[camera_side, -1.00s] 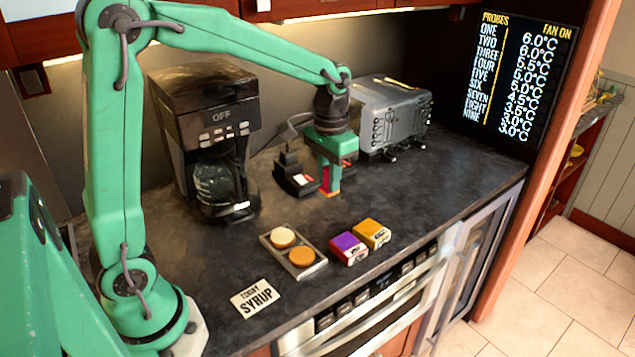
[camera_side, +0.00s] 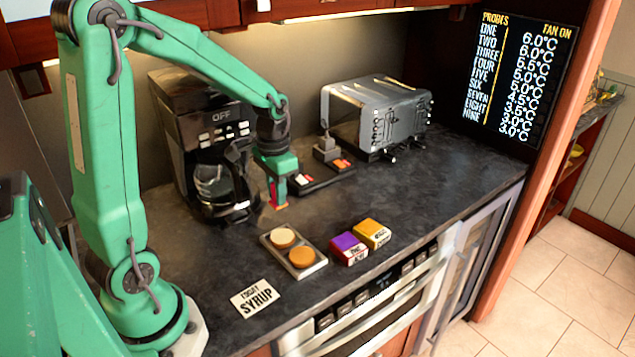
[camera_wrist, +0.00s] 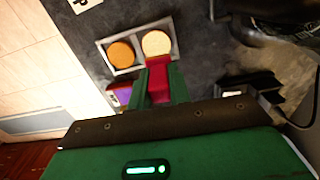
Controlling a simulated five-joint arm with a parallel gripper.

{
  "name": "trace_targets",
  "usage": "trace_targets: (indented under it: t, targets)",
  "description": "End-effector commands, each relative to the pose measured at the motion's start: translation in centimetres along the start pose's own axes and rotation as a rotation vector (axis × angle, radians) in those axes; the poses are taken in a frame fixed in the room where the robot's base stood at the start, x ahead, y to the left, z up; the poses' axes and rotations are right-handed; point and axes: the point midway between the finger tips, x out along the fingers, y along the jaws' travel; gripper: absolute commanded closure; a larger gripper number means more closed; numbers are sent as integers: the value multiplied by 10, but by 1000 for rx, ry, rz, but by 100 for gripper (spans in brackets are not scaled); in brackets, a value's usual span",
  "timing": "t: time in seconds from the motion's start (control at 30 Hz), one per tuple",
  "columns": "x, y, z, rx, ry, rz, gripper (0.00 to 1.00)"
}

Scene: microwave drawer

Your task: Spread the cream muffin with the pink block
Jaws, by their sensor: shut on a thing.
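My gripper (camera_side: 276,198) is shut on the pink block (camera_wrist: 157,82), which sticks out between the green fingers in the wrist view. The gripper points down over the counter, behind the muffin tray (camera_side: 318,267) and in front of the coffee maker. The cream muffin (camera_side: 283,236) sits in the tray's back-left place; it also shows in the wrist view (camera_wrist: 156,43), just beyond the block's end. The orange-brown muffin (camera_side: 302,256) sits beside it in the tray. The block looks apart from the cream muffin in the side view.
A coffee maker (camera_side: 212,130) stands close behind my gripper at the left. A dark holder (camera_side: 322,177) with coloured pieces lies to the right. A toaster (camera_side: 378,112) is behind it. Purple (camera_side: 348,246) and yellow (camera_side: 372,232) boxes and a syrup card (camera_side: 255,298) lie nearer the front.

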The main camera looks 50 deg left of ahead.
Motion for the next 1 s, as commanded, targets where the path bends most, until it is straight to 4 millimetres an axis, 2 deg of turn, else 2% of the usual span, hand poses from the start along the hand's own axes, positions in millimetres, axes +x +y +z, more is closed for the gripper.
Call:
trace_targets:
  t: [0.6,1.0]
  targets:
    - [36,0,0,0,-2,1,100]
    - [39,0,0,0,0,0,100]
